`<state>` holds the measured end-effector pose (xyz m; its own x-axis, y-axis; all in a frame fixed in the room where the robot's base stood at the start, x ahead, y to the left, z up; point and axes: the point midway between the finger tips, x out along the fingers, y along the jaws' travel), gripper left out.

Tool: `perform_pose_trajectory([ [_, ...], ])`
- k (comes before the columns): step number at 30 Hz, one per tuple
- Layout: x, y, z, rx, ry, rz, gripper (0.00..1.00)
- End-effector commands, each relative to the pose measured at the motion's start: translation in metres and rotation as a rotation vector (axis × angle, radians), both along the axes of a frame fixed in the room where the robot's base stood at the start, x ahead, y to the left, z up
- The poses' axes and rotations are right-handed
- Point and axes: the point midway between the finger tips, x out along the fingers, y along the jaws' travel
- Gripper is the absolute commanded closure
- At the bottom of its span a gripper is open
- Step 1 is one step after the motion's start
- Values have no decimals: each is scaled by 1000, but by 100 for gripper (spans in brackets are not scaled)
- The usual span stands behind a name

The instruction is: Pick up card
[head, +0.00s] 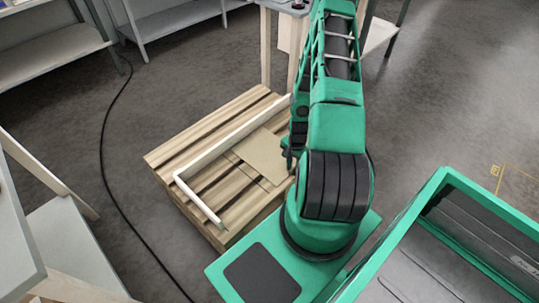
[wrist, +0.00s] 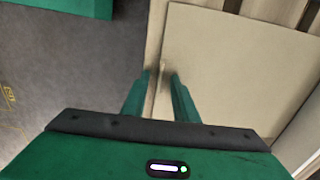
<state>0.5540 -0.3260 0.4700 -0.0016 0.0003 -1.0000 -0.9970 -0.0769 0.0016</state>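The card, a flat tan sheet (head: 262,156), lies on a slatted wooden pallet (head: 228,118) in the head view. It fills much of the upper right of the wrist view (wrist: 240,65). My gripper (wrist: 158,80) is open, its two green fingers apart with a pale strip along the card's left edge between them. The right finger overlaps the card in the picture and the left finger shows against the grey floor. Whether the fingers touch the card cannot be told. In the head view my arm hides most of the gripper at the card's right side.
A pale L-shaped rail (head: 222,150) runs along the pallet's left and front. A green bin (head: 450,180) stands at the right. A black cable (head: 103,150) lies on the floor at left, with shelves (head: 50,50) behind. Open floor shows at upper right.

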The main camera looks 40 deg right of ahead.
Motion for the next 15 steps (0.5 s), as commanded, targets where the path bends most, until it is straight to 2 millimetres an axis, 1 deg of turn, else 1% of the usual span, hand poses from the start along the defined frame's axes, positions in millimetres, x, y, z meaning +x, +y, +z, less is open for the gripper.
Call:
perform_pose_trajectory([
  [4, 0, 0, 0, 0, 0, 0, 73],
  [5, 0, 0, 0, 0, 0, 0, 78],
  [6, 0, 0, 0, 0, 0, 0, 88],
  [7, 0, 0, 0, 0, 0, 0, 95],
  [8, 0, 0, 0, 0, 0, 0, 100],
  [15, 0, 0, 0, -1, -1, 0, 100],
])
